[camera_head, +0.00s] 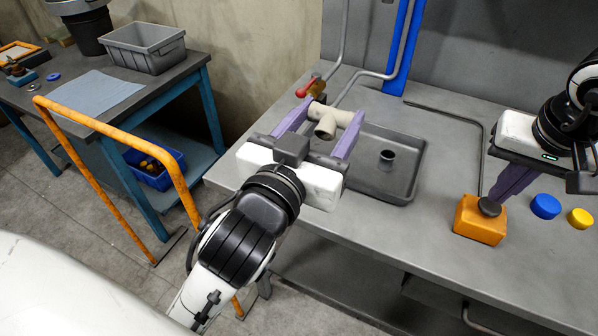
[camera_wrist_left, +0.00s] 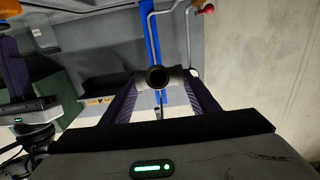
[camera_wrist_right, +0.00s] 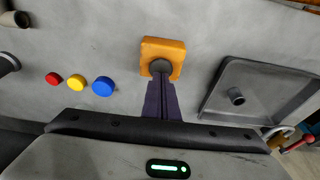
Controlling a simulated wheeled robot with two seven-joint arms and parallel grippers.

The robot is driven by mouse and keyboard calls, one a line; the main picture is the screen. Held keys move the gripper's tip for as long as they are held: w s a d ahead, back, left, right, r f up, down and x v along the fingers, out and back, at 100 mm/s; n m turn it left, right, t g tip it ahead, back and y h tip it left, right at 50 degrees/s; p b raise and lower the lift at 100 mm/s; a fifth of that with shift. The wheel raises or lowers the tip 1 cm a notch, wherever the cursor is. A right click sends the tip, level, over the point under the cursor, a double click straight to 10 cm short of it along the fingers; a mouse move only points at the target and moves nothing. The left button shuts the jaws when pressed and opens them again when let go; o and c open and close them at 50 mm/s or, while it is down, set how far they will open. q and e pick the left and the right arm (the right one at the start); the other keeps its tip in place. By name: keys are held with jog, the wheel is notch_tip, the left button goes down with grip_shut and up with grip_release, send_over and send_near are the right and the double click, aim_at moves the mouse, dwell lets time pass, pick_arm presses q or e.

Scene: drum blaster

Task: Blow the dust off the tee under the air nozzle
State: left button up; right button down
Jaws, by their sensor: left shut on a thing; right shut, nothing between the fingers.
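A beige pipe tee (camera_head: 325,128) is held between the purple fingers of my left gripper (camera_head: 334,114), above the left end of a grey tray. In the left wrist view the tee (camera_wrist_left: 158,76) shows a dark round opening between the fingers. A bent grey pipe (camera_head: 366,76) comes down behind the tee; I cannot tell whether its end is the air nozzle or how it lines up with the tee. My right gripper (camera_wrist_right: 161,78) is shut and empty, its tips at the dark round button (camera_head: 489,206) on an orange box (camera_head: 479,221). I cannot tell whether the button is pressed.
The grey tray (camera_head: 408,184) holds a short dark cylinder (camera_head: 387,157). A red-handled valve (camera_head: 308,88) stands behind the tee. Blue (camera_head: 545,206) and yellow (camera_head: 580,218) discs lie right of the orange box. An orange rail (camera_head: 120,135) and a side table with a grey bin (camera_head: 144,49) are at left.

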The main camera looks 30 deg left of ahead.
pick_arm(q)
jog(key=shift+t, duration=0.7)
jog(key=d+r, duration=0.1)
jog(key=r, duration=0.2)
jog(key=d+r, duration=0.1)
jog(key=r, duration=0.1)
jog(key=shift+w+d+r, duration=0.2)
jog(key=shift+w+d, duration=0.1)
jog(key=shift+d, duration=0.05)
jog(key=w, duration=1.2)
jog(key=shift+w, duration=0.4)
pick_arm(e)
jog(key=shift+s+x, duration=0.2)
jog(key=shift+x, duration=0.7)
dwell(2.2)
jog(key=shift+w+r+v, duration=0.1)
jog(key=shift+w+v, duration=0.2)
jog(key=shift+v, duration=0.85)
jog(key=shift+w+r+v, duration=0.1)
jog(key=shift+w+v, duration=0.15)
jog(key=shift+v, duration=0.9)
jog(key=shift+w+v, duration=0.3)
jog(key=shift+v, duration=0.8)
pick_arm(q)
jog(key=shift+s, duration=0.1)
